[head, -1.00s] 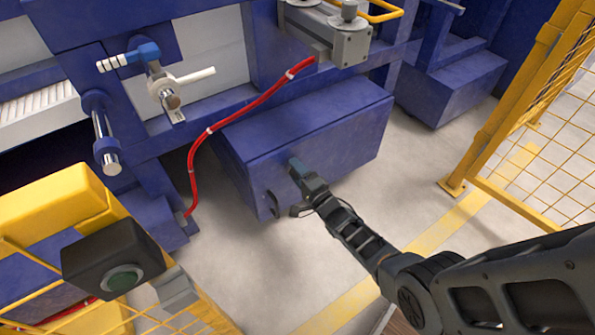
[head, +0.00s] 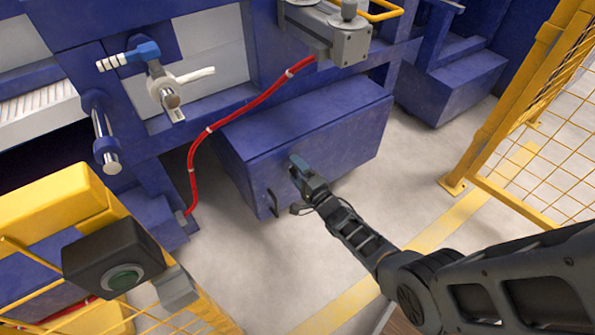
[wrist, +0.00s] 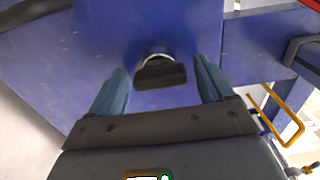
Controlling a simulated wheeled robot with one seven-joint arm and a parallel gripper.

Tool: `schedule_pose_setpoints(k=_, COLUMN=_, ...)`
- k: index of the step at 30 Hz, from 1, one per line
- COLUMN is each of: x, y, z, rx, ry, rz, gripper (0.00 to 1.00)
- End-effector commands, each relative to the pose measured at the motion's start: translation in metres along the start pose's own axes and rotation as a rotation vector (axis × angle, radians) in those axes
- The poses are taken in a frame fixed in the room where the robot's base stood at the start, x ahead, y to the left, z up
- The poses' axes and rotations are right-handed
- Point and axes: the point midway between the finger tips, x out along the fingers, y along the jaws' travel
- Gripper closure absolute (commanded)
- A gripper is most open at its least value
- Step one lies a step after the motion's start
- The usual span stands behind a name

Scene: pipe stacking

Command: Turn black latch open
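The black latch (wrist: 160,74) is a small dark tab on a silvery round base, set on the face of the blue box (head: 335,140). In the wrist view it sits between and slightly beyond the two blue-grey fingers of my gripper (wrist: 160,88). The fingers are spread apart, with a gap on each side of the latch; I see no contact. In the head view my gripper (head: 297,166) is at the front face of the box and hides the latch.
A dark handle (head: 273,203) is on the lower left of the box front. A red hose (head: 240,112) runs above and left of the box. Yellow mesh fencing (head: 520,150) stands at right.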

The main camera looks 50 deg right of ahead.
Motion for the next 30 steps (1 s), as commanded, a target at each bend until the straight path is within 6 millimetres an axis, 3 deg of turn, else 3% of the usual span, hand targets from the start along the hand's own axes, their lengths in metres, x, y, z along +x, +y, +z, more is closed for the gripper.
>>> schedule_pose_setpoints(k=8, x=-0.006, y=-0.001, z=0.000, rx=-0.001, ry=0.000, rz=0.000, gripper=0.19)
schedule_pose_setpoints(k=21, x=-0.070, y=-0.001, z=0.000, rx=-0.001, ry=0.000, rz=0.000, gripper=0.19)
schedule_pose_setpoints(k=30, x=-0.078, y=0.000, z=0.000, rx=0.000, ry=0.000, rz=0.000, gripper=0.19)
